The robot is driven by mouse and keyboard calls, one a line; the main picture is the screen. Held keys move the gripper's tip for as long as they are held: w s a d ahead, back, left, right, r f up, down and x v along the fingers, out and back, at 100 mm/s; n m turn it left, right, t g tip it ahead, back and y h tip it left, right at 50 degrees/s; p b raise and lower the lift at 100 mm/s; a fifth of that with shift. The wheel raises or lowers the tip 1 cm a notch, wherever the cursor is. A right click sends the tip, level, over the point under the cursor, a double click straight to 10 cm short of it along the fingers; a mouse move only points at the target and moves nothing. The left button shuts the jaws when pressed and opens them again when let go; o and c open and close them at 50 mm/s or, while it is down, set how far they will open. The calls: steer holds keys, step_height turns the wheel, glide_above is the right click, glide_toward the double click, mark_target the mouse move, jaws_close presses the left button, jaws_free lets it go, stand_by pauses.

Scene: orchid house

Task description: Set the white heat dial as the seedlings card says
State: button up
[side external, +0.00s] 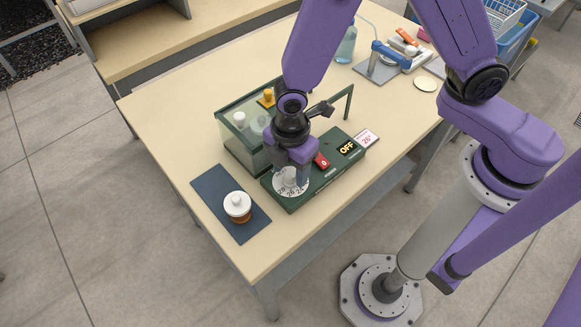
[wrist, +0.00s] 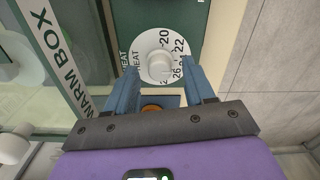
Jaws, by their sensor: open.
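The white heat dial (side external: 289,184) sits at the front left of the green warm box base, partly hidden by my gripper (side external: 291,176). In the wrist view the dial (wrist: 153,39) shows HEAT and numbers including 20, 22 and 26. My gripper (wrist: 162,74) is open over the dial, with its blue fingers on either side of the pale centre knob (wrist: 159,66). I cannot tell whether the fingers touch it. A white card (side external: 367,139) at the base's far right end reads 26° in pink; its small heading is too small to read.
The base also bears a red switch (side external: 321,161) marked 0 and a display (side external: 347,147) reading OFF. The glass-sided warm box (side external: 236,142) stands behind. A white-lidded amber jar (side external: 238,206) is on a dark blue mat (side external: 212,187) to the left.

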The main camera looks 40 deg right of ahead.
steer(key=shift+f, duration=0.3)
jaws_close()
steer(key=m, duration=0.4)
steer(key=shift+m, duration=1.8)
